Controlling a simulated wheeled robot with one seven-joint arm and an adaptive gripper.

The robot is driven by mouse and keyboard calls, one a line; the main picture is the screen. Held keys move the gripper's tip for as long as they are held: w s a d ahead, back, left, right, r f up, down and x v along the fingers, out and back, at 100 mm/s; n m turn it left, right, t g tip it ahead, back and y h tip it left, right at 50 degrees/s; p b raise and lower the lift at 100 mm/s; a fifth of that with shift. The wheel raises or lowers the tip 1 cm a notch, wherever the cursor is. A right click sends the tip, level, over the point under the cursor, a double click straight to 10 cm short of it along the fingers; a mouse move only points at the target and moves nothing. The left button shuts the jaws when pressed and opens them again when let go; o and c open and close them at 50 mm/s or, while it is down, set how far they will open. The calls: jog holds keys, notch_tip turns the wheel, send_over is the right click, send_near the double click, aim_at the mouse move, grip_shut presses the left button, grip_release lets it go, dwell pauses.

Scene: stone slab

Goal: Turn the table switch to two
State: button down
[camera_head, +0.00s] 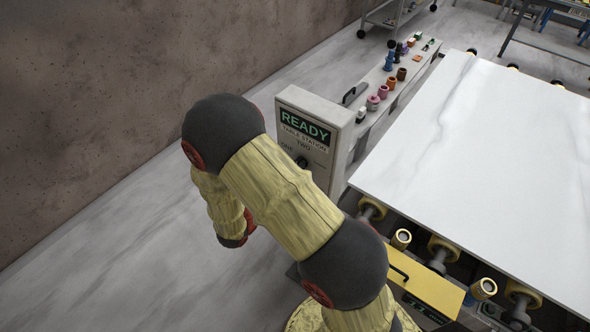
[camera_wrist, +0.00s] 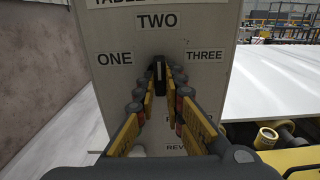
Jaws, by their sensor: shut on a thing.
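The table station panel (camera_head: 311,137) is a grey upright box with a READY sign. The table switch (camera_wrist: 159,76) is a dark knob on its face, seen in the wrist view between the labels ONE, TWO and THREE. It stands about upright, below the TWO label (camera_wrist: 157,21). My gripper (camera_wrist: 160,88) has its fingertips on both sides of the knob and is shut on it. In the head view my arm hides the gripper and the lower part of the panel; a bit of the dark knob (camera_head: 303,162) shows.
A large white stone slab (camera_head: 480,150) lies on rollers to the right of the panel. A ledge with several coloured pots (camera_head: 373,103) runs behind the panel. A brown wall (camera_head: 120,90) is at the left, with clear floor in between.

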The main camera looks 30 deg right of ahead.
dwell(0.3)
jog(key=c, duration=1.9)
grip_release()
jog(key=v, duration=1.2)
